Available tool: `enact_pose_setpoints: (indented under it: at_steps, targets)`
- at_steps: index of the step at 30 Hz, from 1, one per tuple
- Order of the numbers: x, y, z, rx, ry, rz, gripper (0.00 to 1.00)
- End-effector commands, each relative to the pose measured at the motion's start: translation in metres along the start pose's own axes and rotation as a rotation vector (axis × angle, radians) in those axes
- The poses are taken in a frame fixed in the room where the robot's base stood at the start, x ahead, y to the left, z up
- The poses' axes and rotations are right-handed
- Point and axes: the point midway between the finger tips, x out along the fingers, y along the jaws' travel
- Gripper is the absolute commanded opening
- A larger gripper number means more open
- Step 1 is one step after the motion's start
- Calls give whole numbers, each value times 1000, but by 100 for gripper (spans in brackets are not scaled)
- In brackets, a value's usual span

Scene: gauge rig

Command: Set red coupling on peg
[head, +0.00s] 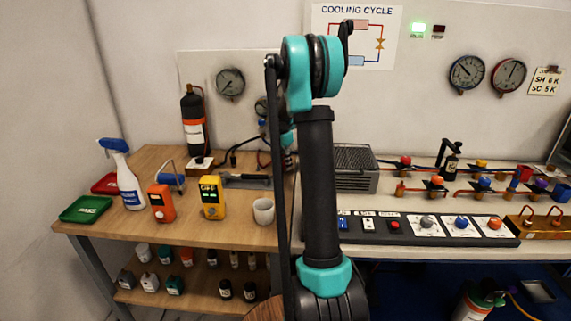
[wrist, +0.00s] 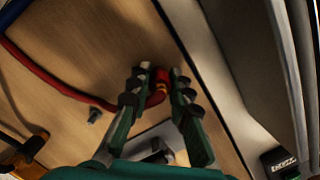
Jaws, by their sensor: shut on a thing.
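In the wrist view my gripper (wrist: 160,84) is closed around the red coupling (wrist: 161,76), which sits between the fingertips with a brassy part below it. A red hose (wrist: 82,96) runs from the coupling to the left. A small grey metal stub (wrist: 95,115) stands on the wood left of the fingers; I cannot tell if it is the peg. A light plate (wrist: 165,132) with a dark fitting lies under the gripper, partly hidden by it. In the head view my arm hides most of the gripper and the coupling.
A black cylinder (head: 193,122) stands at the back.

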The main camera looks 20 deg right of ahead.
Motion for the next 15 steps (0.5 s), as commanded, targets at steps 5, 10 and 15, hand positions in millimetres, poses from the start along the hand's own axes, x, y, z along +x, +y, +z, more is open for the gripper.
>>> enact_pose_setpoints:
  at_steps: [5, 10, 15]
  targets:
    - [0, 0, 0, 0, 0, 0, 0]
    - [0, 0, 0, 0, 0, 0, 33]
    - [0, 0, 0, 0, 0, 0, 34]
